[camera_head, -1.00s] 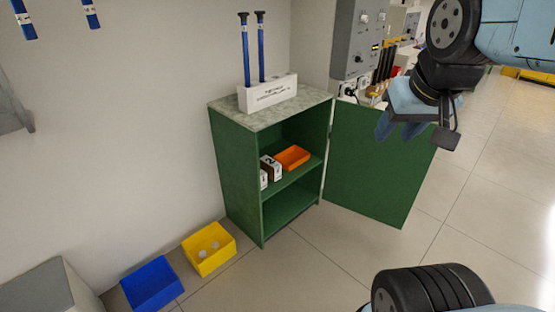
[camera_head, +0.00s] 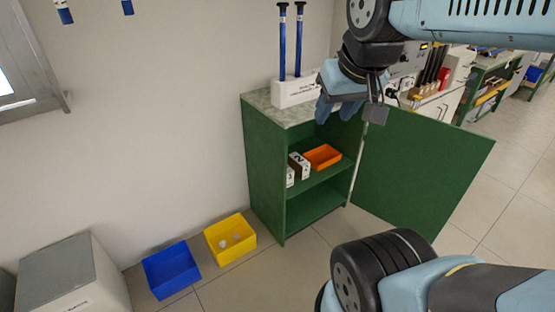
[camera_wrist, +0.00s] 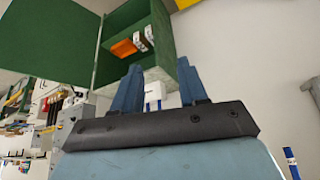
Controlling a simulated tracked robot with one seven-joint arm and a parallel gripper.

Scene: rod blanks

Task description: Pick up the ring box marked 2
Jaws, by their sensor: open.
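The ring box marked 2 (camera_head: 300,166) is white and brown, with a dark mark on its face. It stands on the middle shelf of the open green cabinet (camera_head: 262,172), just left of an orange bin (camera_head: 323,157). Two small white boxes also show in the wrist view; the one by the orange bin (camera_wrist: 139,42) looks like the marked one. My gripper (camera_head: 337,109) is open and empty, high by the cabinet's top right, apart from the boxes.
The cabinet door (camera_head: 415,170) stands open to the right. A white holder (camera_head: 294,92) with two blue rods stands on the cabinet top, near my gripper. Blue (camera_head: 171,270) and yellow (camera_head: 230,238) bins lie on the floor at left. The lower shelf looks empty.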

